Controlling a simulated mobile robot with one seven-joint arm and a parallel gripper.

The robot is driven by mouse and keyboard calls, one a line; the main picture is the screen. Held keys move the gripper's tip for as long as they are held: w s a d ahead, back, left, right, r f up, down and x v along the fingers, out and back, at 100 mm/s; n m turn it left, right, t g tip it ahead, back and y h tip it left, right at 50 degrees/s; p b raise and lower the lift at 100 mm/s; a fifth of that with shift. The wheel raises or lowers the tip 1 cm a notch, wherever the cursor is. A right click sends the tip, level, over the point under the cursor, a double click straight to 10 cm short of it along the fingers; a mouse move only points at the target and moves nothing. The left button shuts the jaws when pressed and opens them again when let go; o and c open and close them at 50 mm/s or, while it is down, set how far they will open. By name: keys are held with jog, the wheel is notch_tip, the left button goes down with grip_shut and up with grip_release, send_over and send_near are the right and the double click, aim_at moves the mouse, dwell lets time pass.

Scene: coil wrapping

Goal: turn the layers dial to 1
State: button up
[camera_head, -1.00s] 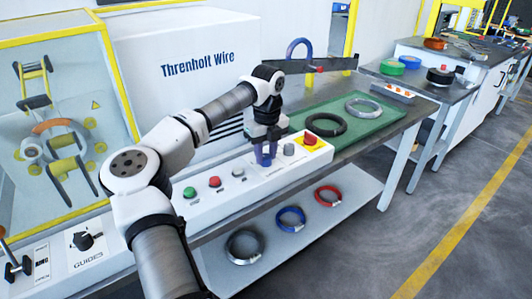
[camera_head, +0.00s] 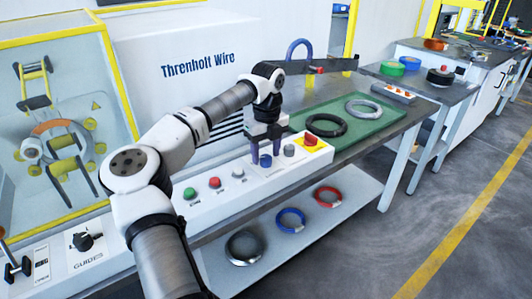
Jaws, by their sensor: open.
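The control panel (camera_head: 225,195) is a long white strip in front of the machine. A blue dial (camera_head: 265,161) stands on it towards the right end, with a small label below that is too small to read. My gripper (camera_head: 266,156) points down over this dial.
A red stop button (camera_head: 310,139) on yellow is close to the right of my gripper. White, red and green buttons (camera_head: 190,193) line the panel to the left. A green tray (camera_head: 345,140) holds coils behind. More coils lie on the shelf below.

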aim_at(267, 157)
notch_tip(267, 157, up, 13)
jog(key=shift+d+r+b, duration=0.15)
jog(key=shift+b, duration=0.15)
